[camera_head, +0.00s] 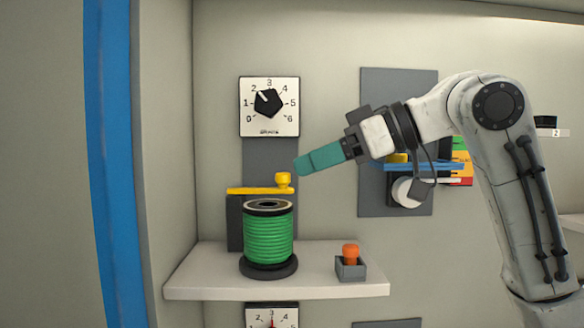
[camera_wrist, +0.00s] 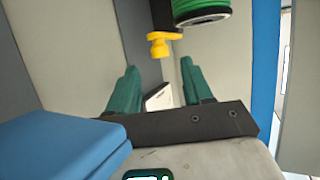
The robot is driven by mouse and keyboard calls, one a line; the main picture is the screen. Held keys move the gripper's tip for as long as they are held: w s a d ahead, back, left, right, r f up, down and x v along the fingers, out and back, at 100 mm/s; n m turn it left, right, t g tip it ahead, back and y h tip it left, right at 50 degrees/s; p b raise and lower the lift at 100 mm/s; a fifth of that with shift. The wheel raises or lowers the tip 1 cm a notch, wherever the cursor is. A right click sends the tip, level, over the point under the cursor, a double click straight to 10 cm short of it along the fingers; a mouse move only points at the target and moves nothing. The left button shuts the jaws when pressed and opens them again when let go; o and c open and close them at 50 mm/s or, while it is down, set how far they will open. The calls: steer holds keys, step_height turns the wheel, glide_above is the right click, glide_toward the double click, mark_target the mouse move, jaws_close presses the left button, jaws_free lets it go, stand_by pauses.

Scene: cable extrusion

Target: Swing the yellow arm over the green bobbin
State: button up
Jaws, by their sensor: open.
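The green bobbin (camera_head: 268,238) stands upright on a black base on the white shelf. The yellow arm (camera_head: 262,190) is a flat bar with a round knob (camera_head: 283,180) at its right end. In the head view it runs level just above and behind the bobbin's top. My gripper (camera_head: 300,167), with teal fingers, is just right of the knob and apart from it. In the wrist view my gripper (camera_wrist: 158,82) is open and empty. The yellow knob (camera_wrist: 159,46) shows beyond the fingertips, and the green bobbin (camera_wrist: 202,10) is at the top edge.
A dial (camera_head: 269,106) is on the wall above the yellow arm. A small grey box (camera_head: 350,268) with an orange peg (camera_head: 351,253) stands on the white shelf (camera_head: 276,290), right of the bobbin. A blue post (camera_head: 115,165) is at the left.

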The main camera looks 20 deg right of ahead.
mark_target(293, 189)
steer(key=shift+x, duration=2.25)
jaws_close()
